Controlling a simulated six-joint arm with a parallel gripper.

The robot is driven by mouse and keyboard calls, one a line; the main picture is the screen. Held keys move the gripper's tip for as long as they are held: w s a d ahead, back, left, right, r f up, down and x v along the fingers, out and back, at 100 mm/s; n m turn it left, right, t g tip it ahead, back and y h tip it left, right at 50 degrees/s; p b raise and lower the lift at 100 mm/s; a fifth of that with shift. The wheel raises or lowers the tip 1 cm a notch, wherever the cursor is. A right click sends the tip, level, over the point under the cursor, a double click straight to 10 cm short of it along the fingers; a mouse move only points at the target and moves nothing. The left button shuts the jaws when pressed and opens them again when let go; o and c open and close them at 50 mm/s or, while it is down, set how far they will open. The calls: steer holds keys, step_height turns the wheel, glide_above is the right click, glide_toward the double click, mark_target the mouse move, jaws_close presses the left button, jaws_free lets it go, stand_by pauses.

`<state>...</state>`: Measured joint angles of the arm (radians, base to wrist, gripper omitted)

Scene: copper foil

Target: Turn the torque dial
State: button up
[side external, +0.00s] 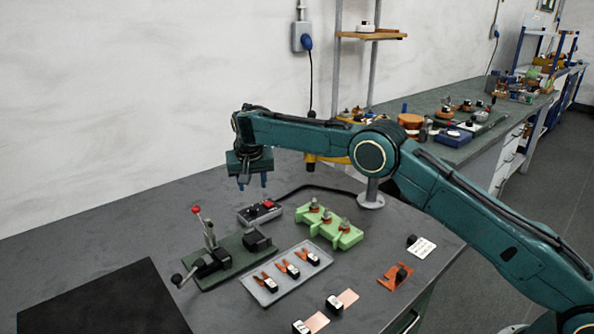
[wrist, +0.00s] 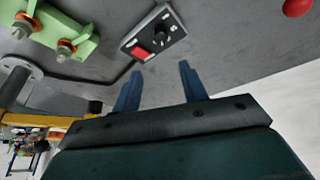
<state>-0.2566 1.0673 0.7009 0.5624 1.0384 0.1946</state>
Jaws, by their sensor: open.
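A small grey control box (side external: 261,214) lies on the dark bench behind the toggle fixture. In the wrist view the box (wrist: 152,33) shows a black round dial (wrist: 159,31) with pale marks around it and a red switch (wrist: 139,53). I take this dial to be the torque dial; it is too small to read in the side view. My gripper (side external: 252,184) hangs above the bench, behind and a little left of the box. In the wrist view its blue fingers (wrist: 161,70) are apart with nothing between them, and the box lies beyond their tips.
A green block with several posts (side external: 329,227) stands right of the box. A toggle fixture with a red-knobbed lever (side external: 210,236) stands at front left. A tray of orange-handled clips (side external: 287,271) lies in front. A black cable runs from the box. The black mat (side external: 105,300) is bare.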

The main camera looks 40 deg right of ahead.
mark_target(253, 208)
steer(key=s+d+r+n+y, duration=0.3)
steer(key=r+n+y, duration=0.1)
steer(key=n, duration=0.7)
steer(key=shift+s+r+y, duration=0.3)
steer(key=shift+d+f, duration=0.1)
steer(key=x, duration=1.3)
steer(key=shift+w+f, duration=0.2)
steer(key=shift+f, duration=0.05)
jaws_close()
